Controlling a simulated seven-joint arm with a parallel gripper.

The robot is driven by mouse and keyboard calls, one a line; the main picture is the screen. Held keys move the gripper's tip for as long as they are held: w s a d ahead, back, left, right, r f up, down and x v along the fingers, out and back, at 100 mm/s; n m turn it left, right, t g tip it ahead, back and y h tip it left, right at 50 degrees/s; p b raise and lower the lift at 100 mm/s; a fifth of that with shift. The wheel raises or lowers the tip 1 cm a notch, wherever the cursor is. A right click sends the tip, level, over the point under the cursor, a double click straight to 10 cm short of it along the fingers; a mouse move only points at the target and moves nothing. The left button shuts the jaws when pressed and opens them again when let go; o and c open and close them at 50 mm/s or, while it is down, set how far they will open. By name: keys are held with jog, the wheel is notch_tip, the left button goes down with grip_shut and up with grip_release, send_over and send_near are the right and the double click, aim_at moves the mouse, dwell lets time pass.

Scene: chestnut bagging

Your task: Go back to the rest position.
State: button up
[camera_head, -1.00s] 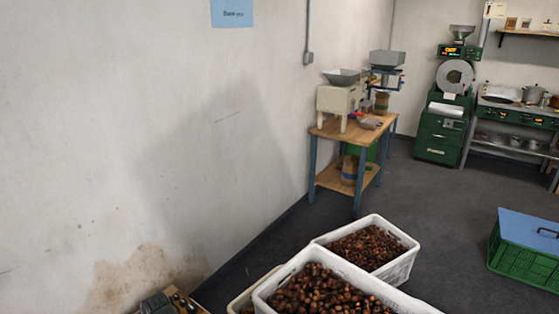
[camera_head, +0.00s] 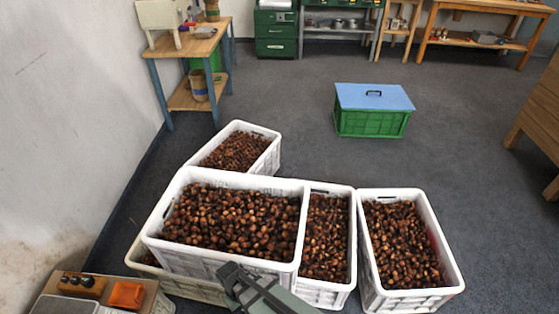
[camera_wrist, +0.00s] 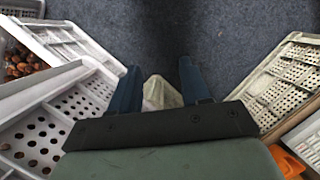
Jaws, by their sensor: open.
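My gripper (camera_wrist: 158,78) shows in the wrist view with its two blue fingers apart. A small pale thing (camera_wrist: 161,94) shows between the fingers near their base; I cannot tell what it is or whether it touches them. Dark floor lies past the fingertips. In the head view only a grey-green part of my arm shows at the bottom middle, in front of the white crates; the fingers are not visible there.
White crates of chestnuts stand close together, including a front crate (camera_head: 165,253), a right crate (camera_head: 440,250) and a back crate (camera_head: 274,158). A green crate with a blue lid (camera_head: 360,98) stands beyond. An orange object (camera_head: 127,294) lies lower left. Open floor (camera_head: 300,110) lies between.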

jog(key=s+d+f+m+g, duration=0.1)
jog(key=s+d+f+m, duration=0.1)
jog(key=d, duration=0.8)
jog(key=s+d+f+m+g+y, duration=0.1)
jog(key=s+d+m, duration=0.3)
jog(key=d, duration=0.6)
jog(key=s+d+f+m+g+y, duration=0.1)
jog(key=s+d+f+m+g, duration=0.1)
jog(key=d, duration=0.8)
jog(key=shift+s+f+m+g, duration=0.3)
jog(key=shift+s+f+m, duration=0.25)
jog(key=shift+s, duration=0.45)
